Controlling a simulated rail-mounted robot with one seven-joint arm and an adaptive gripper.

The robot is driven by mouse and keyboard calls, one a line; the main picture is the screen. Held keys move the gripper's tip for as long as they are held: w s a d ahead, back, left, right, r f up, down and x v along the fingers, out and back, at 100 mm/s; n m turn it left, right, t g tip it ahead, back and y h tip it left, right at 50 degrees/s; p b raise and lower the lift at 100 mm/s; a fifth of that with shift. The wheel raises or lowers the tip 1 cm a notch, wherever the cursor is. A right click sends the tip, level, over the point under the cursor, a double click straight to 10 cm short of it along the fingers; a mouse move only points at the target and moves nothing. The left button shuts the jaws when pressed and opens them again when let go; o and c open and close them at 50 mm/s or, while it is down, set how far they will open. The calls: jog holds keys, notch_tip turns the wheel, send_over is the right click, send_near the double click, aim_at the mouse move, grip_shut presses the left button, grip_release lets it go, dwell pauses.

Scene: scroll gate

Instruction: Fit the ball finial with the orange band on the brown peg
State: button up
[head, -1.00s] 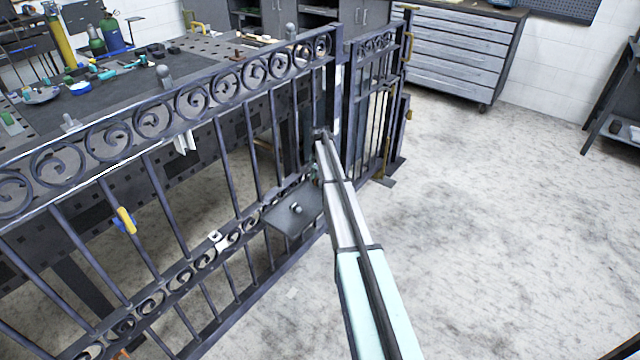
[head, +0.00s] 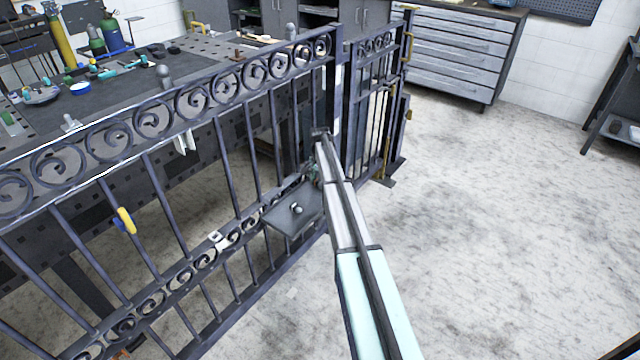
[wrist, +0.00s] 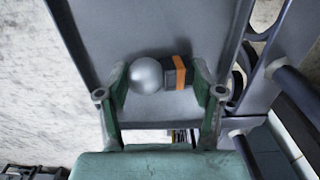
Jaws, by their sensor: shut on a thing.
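The ball finial (wrist: 146,75) has a silver ball, a dark base and an orange band (wrist: 180,72). It lies sideways between the two green fingers of my gripper (wrist: 160,82) in the wrist view. My gripper is shut on it, one finger at the ball, the other at the banded end. A grey plate (wrist: 167,30) is behind it; I cannot tell whether they touch. In the head view my gripper is mostly hidden beside the gate.
The dark scroll gate (head: 190,107) crosses the left and middle. The floor at right is clear.

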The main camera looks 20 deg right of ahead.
jog(key=shift+f, duration=0.35)
dwell(1.1)
jog(key=o, duration=1.4)
jog(key=shift+f, duration=0.1)
dwell(4.2)
notch_tip(320, 180, up, 17)
jog(key=shift+r, duration=0.2)
